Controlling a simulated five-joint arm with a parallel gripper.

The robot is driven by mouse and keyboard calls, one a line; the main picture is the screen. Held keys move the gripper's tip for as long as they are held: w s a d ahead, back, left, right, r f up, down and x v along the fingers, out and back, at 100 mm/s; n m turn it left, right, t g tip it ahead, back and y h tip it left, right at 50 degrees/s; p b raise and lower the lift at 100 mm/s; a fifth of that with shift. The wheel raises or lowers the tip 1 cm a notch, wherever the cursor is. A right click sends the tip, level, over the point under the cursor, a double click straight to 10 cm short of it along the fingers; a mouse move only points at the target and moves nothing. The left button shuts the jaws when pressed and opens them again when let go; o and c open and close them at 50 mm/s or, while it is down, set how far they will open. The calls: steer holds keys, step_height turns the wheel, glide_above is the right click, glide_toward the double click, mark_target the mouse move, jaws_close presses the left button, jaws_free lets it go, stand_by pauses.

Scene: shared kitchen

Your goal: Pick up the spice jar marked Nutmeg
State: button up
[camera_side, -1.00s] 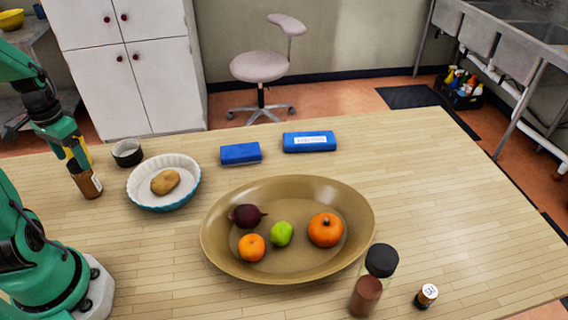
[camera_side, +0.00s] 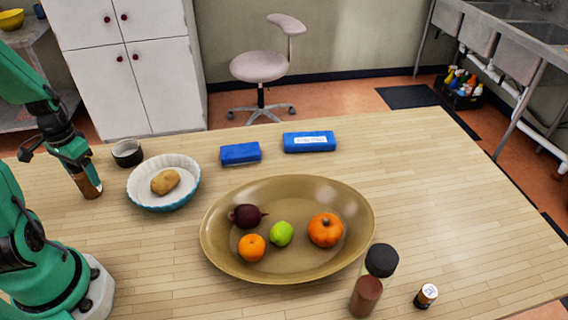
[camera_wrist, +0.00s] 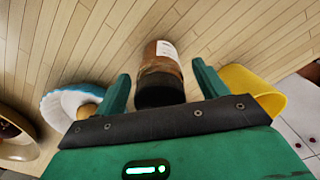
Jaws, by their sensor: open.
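A brown spice jar with a white label (camera_side: 90,189) stands at the table's left end. The wrist view shows it (camera_wrist: 162,65) with a dark cap, between the two green fingers of my gripper (camera_wrist: 163,86). The fingers are open, one on each side of the jar, with gaps visible. In the side view my gripper (camera_side: 77,162) hides the jar's upper part. The label's writing is not legible. A taller jar with a black lid and reddish-brown contents (camera_side: 366,296) and a small dark bottle with a white label (camera_side: 426,296) stand at the front right.
A small dark-rimmed bowl (camera_side: 127,153) and a fluted dish (camera_side: 148,203) with a potato (camera_side: 165,181) stand just right of my gripper. A large oval bowl (camera_side: 222,255) holds produce. Two blue boxes (camera_side: 240,153) (camera_side: 309,142) lie behind.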

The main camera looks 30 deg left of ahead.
stand_by(0.4)
steer(key=c, duration=1.2)
steer(key=shift+r, duration=0.2)
steer(key=shift+r, duration=1.1)
steer(key=shift+w+d+r, duration=0.1)
steer(key=shift+r, duration=0.85)
steer(key=w+d+r, duration=0.1)
steer(key=d+r, duration=0.1)
steer(key=d, duration=0.1)
steer(key=w+d+r, duration=0.1)
steer(key=d+r, duration=0.1)
steer(key=d, duration=0.2)
steer(key=w+d+r, duration=0.1)
steer(key=d+r, duration=0.1)
steer(key=d, duration=0.1)
steer(key=shift+w+d+r, duration=0.3)
steer(key=shift+d, duration=0.1)
